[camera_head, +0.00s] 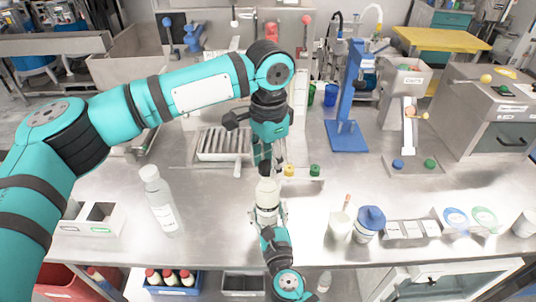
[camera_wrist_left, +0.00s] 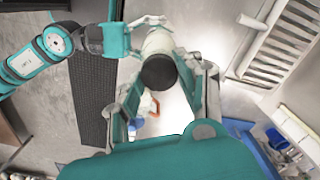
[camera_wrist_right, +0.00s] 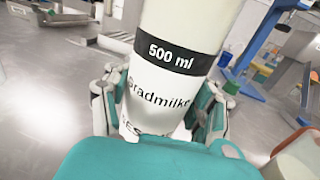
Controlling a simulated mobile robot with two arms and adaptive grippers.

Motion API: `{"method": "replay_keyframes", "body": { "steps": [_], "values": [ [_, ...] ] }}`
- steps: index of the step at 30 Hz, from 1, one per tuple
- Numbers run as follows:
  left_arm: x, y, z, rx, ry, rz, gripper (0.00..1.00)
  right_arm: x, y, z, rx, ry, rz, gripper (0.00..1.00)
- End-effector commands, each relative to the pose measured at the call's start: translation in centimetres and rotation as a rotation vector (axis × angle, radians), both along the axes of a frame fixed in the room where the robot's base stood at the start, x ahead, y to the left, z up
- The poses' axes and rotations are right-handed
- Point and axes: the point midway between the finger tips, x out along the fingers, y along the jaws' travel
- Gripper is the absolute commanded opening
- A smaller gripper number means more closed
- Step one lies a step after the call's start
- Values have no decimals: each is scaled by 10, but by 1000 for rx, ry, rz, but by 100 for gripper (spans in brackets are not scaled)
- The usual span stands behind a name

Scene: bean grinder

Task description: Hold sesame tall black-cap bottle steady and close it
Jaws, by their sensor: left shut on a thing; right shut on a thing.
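A pale bottle (camera_head: 267,192) stands roughly upright over the front of the table, between my two grippers. My right gripper (camera_head: 267,216) is shut on its lower body. In the right wrist view the bottle (camera_wrist_right: 180,40) fills the middle, with a black "500 ml" band and a partly hidden name that seems to begin its last line with "SES". My left gripper (camera_head: 266,163) points down from above and is shut on the black cap (camera_wrist_left: 159,73). In the left wrist view the cap lines up with the bottle; I cannot tell how tightly it sits.
Another tall grey-white bottle (camera_head: 160,200) stands to the left. A white jar (camera_head: 340,224) and a blue-lidded jar (camera_head: 370,222) stand to the right. A blue stand (camera_head: 348,138) and a metal rack (camera_head: 222,144) are behind. Bare table lies between the left bottle and my grippers.

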Motion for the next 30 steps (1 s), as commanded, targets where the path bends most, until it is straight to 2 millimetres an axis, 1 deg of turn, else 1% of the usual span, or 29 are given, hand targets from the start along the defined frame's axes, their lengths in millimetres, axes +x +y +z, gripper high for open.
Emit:
{"method": "replay_keyframes", "body": {
  "steps": [15,30],
  "values": [
    [0,0,0,0,0,1,28,0,0,-1,0,2,1,0],
    [0,0,-10,-1,1,0,28,0,0,-1,0,2,1,0]
  ]
}}
